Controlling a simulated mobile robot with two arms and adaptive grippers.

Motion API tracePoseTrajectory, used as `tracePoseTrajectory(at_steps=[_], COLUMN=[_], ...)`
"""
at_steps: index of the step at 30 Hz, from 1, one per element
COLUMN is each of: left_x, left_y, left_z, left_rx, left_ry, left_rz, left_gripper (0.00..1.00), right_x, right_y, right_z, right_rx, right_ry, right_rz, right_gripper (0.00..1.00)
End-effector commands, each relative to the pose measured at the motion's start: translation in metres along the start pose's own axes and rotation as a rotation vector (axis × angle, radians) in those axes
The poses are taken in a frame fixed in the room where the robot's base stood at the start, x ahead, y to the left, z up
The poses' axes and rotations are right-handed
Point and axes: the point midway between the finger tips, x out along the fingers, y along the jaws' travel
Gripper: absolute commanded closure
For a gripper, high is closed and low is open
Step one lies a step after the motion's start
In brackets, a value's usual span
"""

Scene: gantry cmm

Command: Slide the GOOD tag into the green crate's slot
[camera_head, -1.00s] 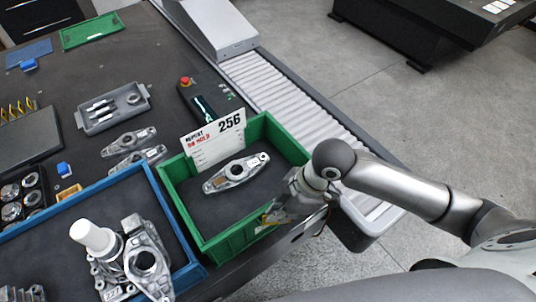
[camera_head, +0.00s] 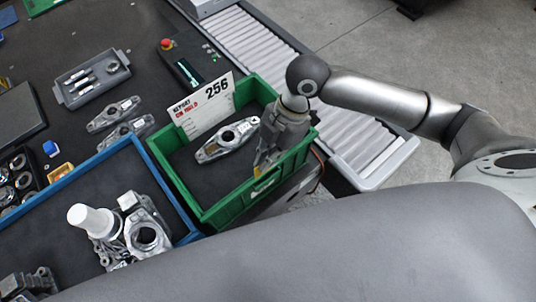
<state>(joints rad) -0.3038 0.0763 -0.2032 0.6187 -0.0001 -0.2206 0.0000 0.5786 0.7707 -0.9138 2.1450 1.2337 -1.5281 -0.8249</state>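The green crate (camera_head: 213,213) stands at the table's front edge, with a metal link part (camera_head: 227,140) lying inside. A white card (camera_head: 203,104) with "256", "REPORT" and a red line stands upright at the crate's back wall. I cannot make out a tag reading GOOD. A small pale label (camera_head: 262,191) shows on the crate's front wall. My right gripper (camera_head: 264,168) points down at the crate's right front part, by the front wall. Its fingers are small and partly hidden, with a yellowish bit at the tips; whether it holds something is unclear. My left gripper is out of view.
A blue crate (camera_head: 183,187) with metal castings and a white cylinder (camera_head: 92,220) adjoins on the left. A grey tray (camera_head: 93,78) and a control box with a red button (camera_head: 167,44) lie behind. A roller conveyor (camera_head: 262,45) runs along the right.

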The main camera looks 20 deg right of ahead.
Motion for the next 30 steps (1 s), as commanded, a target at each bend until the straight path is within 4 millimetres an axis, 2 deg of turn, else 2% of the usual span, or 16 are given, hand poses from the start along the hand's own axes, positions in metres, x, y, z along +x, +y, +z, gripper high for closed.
tracePoseTrajectory(at_steps=[11, 24, 30], left_x=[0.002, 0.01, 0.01], left_y=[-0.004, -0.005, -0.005], left_z=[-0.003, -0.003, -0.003], left_rx=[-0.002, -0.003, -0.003], left_ry=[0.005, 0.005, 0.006], left_rz=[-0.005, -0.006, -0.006], left_gripper=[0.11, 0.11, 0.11], right_x=[0.002, 0.019, 0.02], right_y=[0.0, 0.0, 0.0], right_z=[0.001, 0.008, 0.009], right_rx=[0.001, 0.001, 0.001], right_ry=[0.0, 0.004, 0.005], right_rz=[0.0, -0.001, -0.001], right_gripper=[1.0, 1.0, 1.0])
